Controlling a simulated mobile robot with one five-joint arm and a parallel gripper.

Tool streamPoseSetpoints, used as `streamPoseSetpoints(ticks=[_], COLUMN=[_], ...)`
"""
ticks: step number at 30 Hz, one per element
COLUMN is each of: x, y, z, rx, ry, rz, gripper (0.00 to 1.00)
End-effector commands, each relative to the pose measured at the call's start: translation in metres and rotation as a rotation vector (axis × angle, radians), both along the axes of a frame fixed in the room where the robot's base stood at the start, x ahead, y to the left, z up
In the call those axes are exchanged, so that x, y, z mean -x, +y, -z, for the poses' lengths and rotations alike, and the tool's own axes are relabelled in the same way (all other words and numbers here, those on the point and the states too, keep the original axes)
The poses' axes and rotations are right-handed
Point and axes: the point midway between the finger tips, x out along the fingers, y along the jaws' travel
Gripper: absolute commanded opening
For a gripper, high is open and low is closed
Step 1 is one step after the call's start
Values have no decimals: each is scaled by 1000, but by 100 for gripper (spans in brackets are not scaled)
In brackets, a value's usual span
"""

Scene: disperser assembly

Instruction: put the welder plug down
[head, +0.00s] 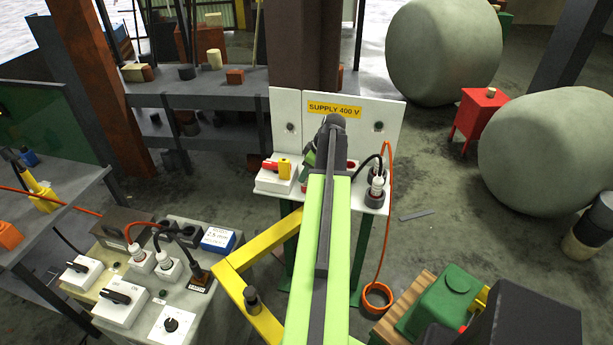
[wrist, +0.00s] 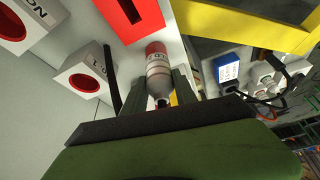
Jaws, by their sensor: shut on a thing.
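In the wrist view the welder plug (wrist: 158,75), pale grey with a red end, sits between the two dark fingers of my gripper (wrist: 161,85). The gripper is shut on it. The plug's red end points away from my wrist, close to the white panel shelf; I cannot tell whether it touches. In the head view my green arm hides the plug and the fingertips, which are over the shelf of the SUPPLY 400 V panel (head: 291,107).
White socket boxes with red rings (wrist: 82,84) stand beside the plug. Another plug (head: 376,186) with an orange cable stands at the shelf's right. A red-yellow switch (head: 279,168) is at its left. A yellow frame (head: 232,277) and a control bench (head: 200,290) lie nearer left.

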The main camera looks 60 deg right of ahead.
Motion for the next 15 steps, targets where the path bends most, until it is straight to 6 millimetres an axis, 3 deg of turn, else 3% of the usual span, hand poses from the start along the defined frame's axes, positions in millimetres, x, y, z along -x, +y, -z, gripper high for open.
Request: streamPoseSetpoints(ticks=[3,4,8,15], x=[0,0,0,1], y=[0,0,0,0], z=[4,4,3,3], rx=[0,0,0,0], ry=[0,0,0,0], rz=[0,0,0,1], gripper=[0,35,52,55])
